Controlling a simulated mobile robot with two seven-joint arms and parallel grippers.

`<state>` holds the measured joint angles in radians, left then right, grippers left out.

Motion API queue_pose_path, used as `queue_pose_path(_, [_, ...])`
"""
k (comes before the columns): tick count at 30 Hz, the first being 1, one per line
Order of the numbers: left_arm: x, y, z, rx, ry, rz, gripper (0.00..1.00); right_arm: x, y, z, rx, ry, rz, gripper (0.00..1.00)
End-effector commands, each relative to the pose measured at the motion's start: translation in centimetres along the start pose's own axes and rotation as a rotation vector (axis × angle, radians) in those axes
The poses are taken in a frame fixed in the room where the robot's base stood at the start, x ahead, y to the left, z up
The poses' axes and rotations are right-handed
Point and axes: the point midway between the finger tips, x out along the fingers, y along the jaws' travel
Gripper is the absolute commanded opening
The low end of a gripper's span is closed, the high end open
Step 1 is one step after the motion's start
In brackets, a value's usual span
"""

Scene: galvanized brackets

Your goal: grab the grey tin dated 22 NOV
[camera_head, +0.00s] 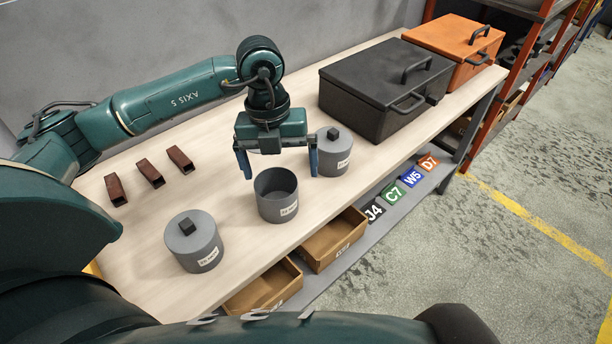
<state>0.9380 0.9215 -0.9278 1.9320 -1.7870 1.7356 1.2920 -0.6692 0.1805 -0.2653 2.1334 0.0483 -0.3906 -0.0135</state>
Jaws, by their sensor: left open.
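Three grey tins stand on the pale bench. The left tin (193,247) has a lid with a dark square knob. The middle tin (276,201) has no lid, and its inside shows. The right tin (335,156) has a lid and knob. My left gripper (278,166) is open and empty, pointing down above and just behind the middle tin. Its right finger overlaps the right tin's edge in the picture; contact cannot be told. My right gripper is not in view.
Three reddish-brown hollow blocks (151,174) lie at the back left. A black lidded box (375,100) and an orange lidded box (452,45) stand at the right. Below the bench are open brown bins (333,243) and coloured tags (411,178).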

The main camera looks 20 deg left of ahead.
Motion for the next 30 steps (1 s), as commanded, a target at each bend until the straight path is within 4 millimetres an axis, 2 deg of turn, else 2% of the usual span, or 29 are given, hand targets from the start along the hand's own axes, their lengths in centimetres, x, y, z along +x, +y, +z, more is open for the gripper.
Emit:
queue_pose_path(3, [-1.0, 1.8, 1.5, -0.056, -0.064, 0.075, 1.00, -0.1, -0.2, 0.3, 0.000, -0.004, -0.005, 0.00])
queue_pose_path(5, [-0.7, 2.2, 1.7, -0.067, -0.074, 0.089, 1.00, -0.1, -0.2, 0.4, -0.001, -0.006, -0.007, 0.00])
queue_pose_path(15, [5.1, 2.6, 2.1, -0.065, -0.071, 0.088, 1.00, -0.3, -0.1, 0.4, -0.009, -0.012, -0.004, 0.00])
queue_pose_path(23, [7.1, 2.7, 2.3, -0.062, -0.072, 0.086, 1.00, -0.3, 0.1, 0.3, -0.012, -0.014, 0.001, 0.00])
queue_pose_path(30, [10.6, 3.1, 3.0, -0.063, -0.070, 0.086, 1.00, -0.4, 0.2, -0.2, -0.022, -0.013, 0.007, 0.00])
